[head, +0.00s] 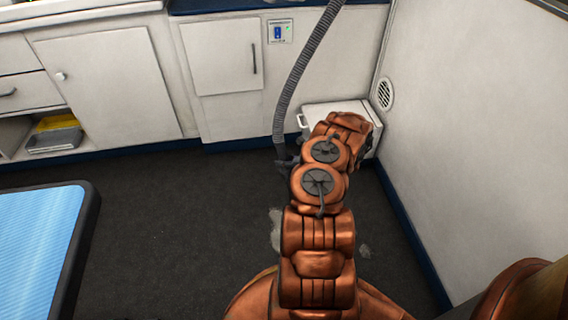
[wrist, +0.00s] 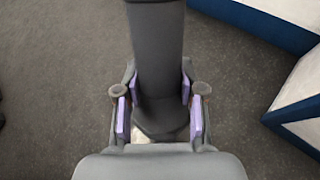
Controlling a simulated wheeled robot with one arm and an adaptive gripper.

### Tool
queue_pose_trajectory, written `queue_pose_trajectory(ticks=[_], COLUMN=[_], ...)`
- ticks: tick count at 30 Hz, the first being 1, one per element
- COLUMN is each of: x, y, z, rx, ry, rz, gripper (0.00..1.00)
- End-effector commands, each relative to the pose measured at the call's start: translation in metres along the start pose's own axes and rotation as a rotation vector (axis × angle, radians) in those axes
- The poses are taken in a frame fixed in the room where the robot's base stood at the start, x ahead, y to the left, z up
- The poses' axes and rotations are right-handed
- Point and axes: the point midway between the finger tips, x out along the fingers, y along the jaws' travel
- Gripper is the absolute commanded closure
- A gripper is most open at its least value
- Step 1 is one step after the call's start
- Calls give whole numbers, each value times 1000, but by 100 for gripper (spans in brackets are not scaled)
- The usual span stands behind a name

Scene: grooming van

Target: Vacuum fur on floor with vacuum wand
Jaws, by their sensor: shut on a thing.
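In the wrist view my gripper (wrist: 164,112) is shut on the dark grey vacuum wand (wrist: 157,50), its purple pads pressing both sides of it. In the head view my arm covers most of the gripper and wand. A grey ribbed hose (head: 300,75) hangs down to a dark part beside my arm. On the dark floor, a pale fur patch (head: 276,230) lies just left of my arm, partly covered by it. A smaller pale patch (head: 363,251) lies to its right. Where the wand's mouth is cannot be seen.
A white box (head: 345,107) stands in the back right corner beyond my arm. White cabinets (head: 108,85) line the back, and a white wall (head: 465,130) closes the right side. A blue-topped table (head: 38,235) stands at left. Floor (head: 170,220) between table and arm is clear.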

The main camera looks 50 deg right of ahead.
Motion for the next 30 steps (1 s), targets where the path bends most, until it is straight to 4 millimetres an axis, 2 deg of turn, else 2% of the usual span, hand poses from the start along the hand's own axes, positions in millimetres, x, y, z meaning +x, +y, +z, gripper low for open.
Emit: queue_pose_trajectory(ticks=[15, 30], x=[14, 16], y=[-36, -41], z=[15, 18], rx=[-3, -1], ry=[-1, -1], rz=[0, 0], gripper=[100, 100])
